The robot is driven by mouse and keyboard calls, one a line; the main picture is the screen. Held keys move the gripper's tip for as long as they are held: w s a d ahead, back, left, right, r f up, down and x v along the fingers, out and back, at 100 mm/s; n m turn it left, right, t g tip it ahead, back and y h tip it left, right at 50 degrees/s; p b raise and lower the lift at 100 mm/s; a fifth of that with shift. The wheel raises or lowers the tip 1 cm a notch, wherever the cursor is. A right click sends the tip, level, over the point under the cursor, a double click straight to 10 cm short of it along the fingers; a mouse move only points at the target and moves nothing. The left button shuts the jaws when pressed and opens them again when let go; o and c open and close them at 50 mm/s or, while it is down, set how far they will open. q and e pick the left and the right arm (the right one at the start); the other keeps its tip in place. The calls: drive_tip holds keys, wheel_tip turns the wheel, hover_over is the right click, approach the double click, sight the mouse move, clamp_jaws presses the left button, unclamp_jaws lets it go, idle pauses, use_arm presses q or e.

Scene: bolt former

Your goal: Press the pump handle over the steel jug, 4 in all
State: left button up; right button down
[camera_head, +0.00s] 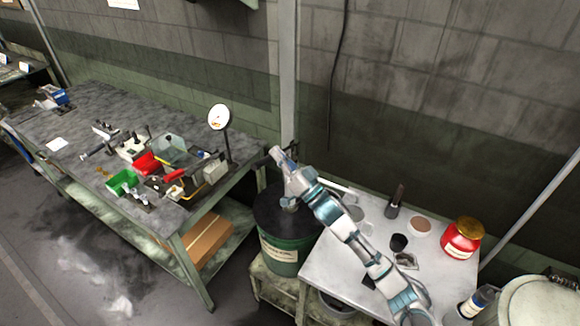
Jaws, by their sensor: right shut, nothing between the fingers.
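My right arm reaches up from the lower right, and its gripper (278,154) is above the back of the drum. The gripper is small here; it is shut and empty. A dark green drum (280,252) with a black lid (270,213) stands below the gripper and forearm, left of the white table. A pale bar (338,186) shows just right of the forearm; it may be part of the pump, but my arm hides most of it. A grey round thing (356,213) beside the arm may be the steel jug; I cannot tell. My left gripper is out of view.
The white table (330,262) holds a red jar (462,238), a brown-topped round tin (420,226), a dark brush-like tool (395,203) and a black cup (399,242). A workbench (90,100) with bins and a round dial (219,117) stands left. A post (287,70) rises behind the drum.

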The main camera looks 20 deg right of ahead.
sight(269, 162)
drive_tip(key=shift+w+a+f, duration=0.6)
drive_tip(key=shift+w+a, duration=0.25)
drive_tip(key=shift+a, duration=0.1)
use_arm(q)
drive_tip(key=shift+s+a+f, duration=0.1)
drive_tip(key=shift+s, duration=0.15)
use_arm(e)
drive_tip(key=shift+a+f, duration=0.25)
drive_tip(key=shift+f, duration=0.45)
drive_tip(key=shift+f, duration=0.15)
